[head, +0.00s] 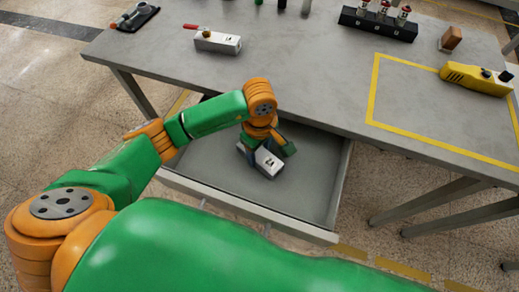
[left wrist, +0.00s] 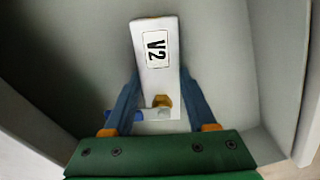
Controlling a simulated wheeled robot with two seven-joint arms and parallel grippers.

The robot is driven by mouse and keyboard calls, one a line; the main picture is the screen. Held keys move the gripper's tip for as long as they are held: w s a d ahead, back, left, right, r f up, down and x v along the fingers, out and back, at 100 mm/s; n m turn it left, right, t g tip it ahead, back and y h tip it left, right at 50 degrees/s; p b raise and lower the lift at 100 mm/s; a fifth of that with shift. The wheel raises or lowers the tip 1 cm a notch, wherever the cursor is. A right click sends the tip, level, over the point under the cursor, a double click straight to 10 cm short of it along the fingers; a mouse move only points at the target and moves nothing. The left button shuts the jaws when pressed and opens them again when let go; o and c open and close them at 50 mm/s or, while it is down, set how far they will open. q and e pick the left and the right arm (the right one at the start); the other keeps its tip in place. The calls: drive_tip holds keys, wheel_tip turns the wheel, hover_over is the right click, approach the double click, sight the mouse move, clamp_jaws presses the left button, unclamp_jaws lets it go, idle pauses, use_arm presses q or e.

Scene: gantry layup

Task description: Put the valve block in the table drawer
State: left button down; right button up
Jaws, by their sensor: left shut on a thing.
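The table drawer (head: 312,170) is pulled open under the front edge of the table. My left gripper (head: 264,156) reaches down into it and is shut on a white valve block (head: 269,164). In the left wrist view the same block (left wrist: 155,52) bears a "V2" label and lies between the two blue fingers, with brass and blue parts near the palm. The block is within the drawer's walls, low over its floor; I cannot tell whether it touches the floor. A second block (head: 218,41), with a red handle, lies on the tabletop. My right gripper is not in view.
The grey table (head: 310,75) holds a black rack (head: 378,24) with several fittings, a yellow tool (head: 474,78), a small brown-topped item (head: 451,38) and a dark tray (head: 134,17). A yellow outline marks its right part. The drawer's right half is empty.

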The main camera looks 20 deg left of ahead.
sight(260, 154)
use_arm(q)
drive_tip(key=shift+f, duration=0.1)
drive_tip(key=shift+c, duration=1)
unclamp_jaws()
drive_tip(key=shift+r, duration=0.2)
wheel_tip(260, 154, up, 12)
drive_tip(key=shift+p, duration=0.3)
drive_tip(key=shift+f, duration=0.1)
